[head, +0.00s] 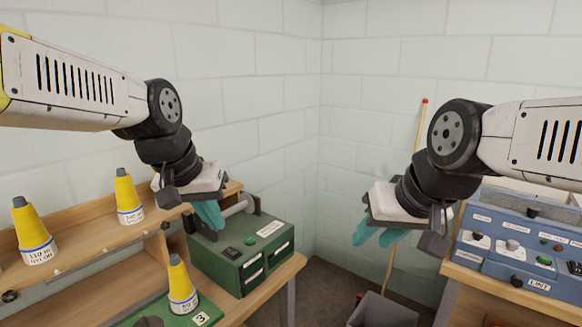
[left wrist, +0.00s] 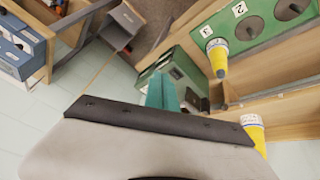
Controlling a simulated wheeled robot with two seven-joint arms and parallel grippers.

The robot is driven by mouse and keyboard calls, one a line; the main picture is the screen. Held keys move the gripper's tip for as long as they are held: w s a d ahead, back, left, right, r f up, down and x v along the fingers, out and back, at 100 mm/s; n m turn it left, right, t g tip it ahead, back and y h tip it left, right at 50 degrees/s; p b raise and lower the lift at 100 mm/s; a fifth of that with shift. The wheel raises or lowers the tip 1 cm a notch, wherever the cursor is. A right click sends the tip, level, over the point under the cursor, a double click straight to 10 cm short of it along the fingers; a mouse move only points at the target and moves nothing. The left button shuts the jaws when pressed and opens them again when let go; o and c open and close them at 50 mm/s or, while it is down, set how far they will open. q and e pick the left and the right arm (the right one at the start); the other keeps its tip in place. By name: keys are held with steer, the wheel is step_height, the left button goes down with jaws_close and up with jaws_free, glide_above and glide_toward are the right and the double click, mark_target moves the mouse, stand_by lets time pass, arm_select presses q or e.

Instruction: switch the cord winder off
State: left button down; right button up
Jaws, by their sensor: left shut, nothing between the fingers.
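The cord winder is a green box (head: 262,268) with a grey roller on top, at the right end of the wooden bench. Its top face carries a black switch or knob (head: 232,253), a small green button (head: 250,240) and a white label. The winder also shows in the left wrist view (left wrist: 183,72), partly hidden by my fingers. My left gripper (head: 210,214) is shut and empty, with its teal fingertips over the winder's back left part; contact cannot be told. My right gripper (head: 377,236) is open and empty, off to the right over the floor gap.
Yellow cones (head: 127,197) stand on the bench and shelf. A green numbered plate (head: 172,312) lies left of the winder. A blue control panel (head: 515,250) stands on another bench at right. A grey bin (head: 384,310) and a red-tipped pole (head: 421,130) are between the benches.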

arm_select(q)
steer(key=shift+t, duration=0.7)
steer(key=s, duration=0.6)
steer(key=shift+d, duration=0.35)
steer(key=n+g+y, duration=0.2)
steer(key=n+g, duration=0.4)
steer(key=n, duration=2.3)
glide_above(229, 249)
steer(key=shift+f, duration=2.95)
steer(key=shift+f, duration=0.1)
step_height(229, 249, down, 14)
steer(key=shift+r, duration=0.1)
